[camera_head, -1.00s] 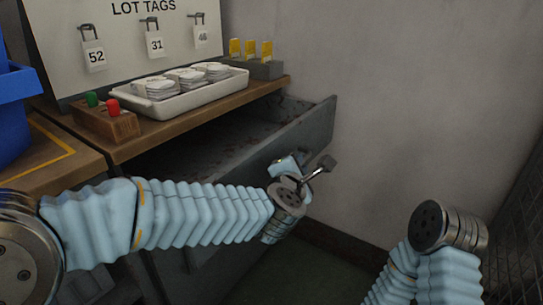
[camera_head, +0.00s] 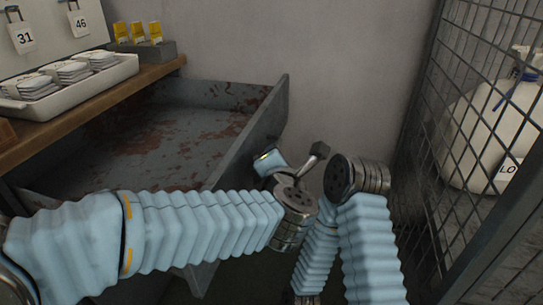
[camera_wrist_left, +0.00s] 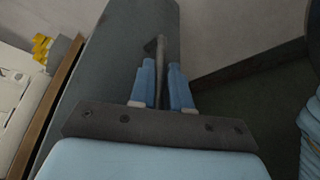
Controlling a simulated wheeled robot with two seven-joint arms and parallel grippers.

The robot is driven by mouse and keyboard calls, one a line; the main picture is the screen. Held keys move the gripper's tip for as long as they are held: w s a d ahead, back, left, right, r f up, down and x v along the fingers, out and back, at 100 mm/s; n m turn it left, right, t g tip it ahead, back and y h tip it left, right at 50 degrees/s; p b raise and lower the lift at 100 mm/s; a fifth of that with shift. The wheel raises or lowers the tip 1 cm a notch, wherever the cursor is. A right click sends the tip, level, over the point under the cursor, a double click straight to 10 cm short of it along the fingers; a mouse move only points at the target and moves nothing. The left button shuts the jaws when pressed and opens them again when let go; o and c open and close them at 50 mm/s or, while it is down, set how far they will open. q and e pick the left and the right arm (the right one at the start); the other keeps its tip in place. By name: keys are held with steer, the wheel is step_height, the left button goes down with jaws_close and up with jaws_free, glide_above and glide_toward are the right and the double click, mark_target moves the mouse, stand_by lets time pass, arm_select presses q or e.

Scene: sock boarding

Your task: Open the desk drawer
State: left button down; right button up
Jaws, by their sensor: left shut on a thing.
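The grey, rust-stained desk drawer (camera_head: 165,142) stands well out from under the wooden desktop, and its inside shows empty where I can see it. Its front panel (camera_head: 262,122) carries a dark metal handle (camera_head: 316,153). My left gripper (camera_head: 287,170) is at the handle on the outer side of the panel. In the left wrist view my left gripper's blue fingers (camera_wrist_left: 161,72) are shut on the handle bar (camera_wrist_left: 160,58), one on each side. My right arm shows at lower centre right, but its gripper is out of view. My left arm hides the drawer's near lower part.
A white tray of tags (camera_head: 75,82) and a grey holder with yellow pieces (camera_head: 148,50) stand on the desktop (camera_head: 95,112). A wire mesh partition (camera_head: 455,150) with a white sack (camera_head: 480,130) behind it bounds the right side. A bare wall is behind.

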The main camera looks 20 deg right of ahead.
arm_select(q)
steer(key=c, duration=1.2)
jaws_free()
steer(key=shift+o, duration=0.2)
steer(key=v, duration=1.3)
steer(key=shift+s, duration=0.35)
steer(key=shift+a+r, duration=0.1)
